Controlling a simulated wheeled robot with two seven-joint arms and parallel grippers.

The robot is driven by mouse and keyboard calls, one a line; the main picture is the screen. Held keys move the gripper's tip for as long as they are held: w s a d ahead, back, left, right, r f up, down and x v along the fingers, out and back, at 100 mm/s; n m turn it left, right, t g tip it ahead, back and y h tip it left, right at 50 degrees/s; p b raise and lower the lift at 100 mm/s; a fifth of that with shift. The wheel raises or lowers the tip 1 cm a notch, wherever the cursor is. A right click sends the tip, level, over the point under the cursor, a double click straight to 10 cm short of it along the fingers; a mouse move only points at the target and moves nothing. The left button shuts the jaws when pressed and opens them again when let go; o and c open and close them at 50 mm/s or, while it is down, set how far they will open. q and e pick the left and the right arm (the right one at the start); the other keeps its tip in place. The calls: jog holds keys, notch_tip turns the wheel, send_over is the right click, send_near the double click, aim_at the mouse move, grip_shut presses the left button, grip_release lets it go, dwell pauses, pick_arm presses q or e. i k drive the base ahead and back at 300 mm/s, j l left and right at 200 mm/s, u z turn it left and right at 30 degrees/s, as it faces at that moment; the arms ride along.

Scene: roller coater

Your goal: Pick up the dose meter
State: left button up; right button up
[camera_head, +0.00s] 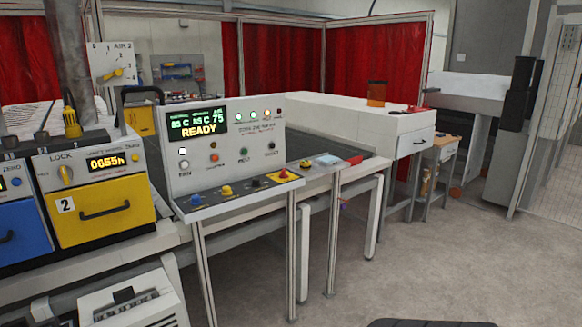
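I cannot single out a dose meter with certainty. A small round yellow and dark object (305,163) lies on the ledge just right of the control panel; it is too small to tell what it is. Next to it on the ledge lie a pale blue flat item (327,160) and a red item (354,160). Neither of my grippers shows in the head view. A dark rounded shape cuts into the bottom edge, and I cannot tell what it is.
A grey control panel (228,150) reads READY. Left of it stand a yellow unit (100,225) marked 2 and a blue unit (20,228). A long white machine (375,120) runs behind the ledge. Open concrete floor (440,260) lies at the right front.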

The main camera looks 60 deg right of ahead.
aim_at(304, 165)
jog(key=z, duration=1.95)
jog(key=i+l+u, duration=0.1)
jog(key=i+l, duration=0.2)
jog(key=i, duration=0.15)
jog(key=i+l+u, duration=0.15)
jog(key=i+l, duration=0.15)
jog(key=i, duration=0.1)
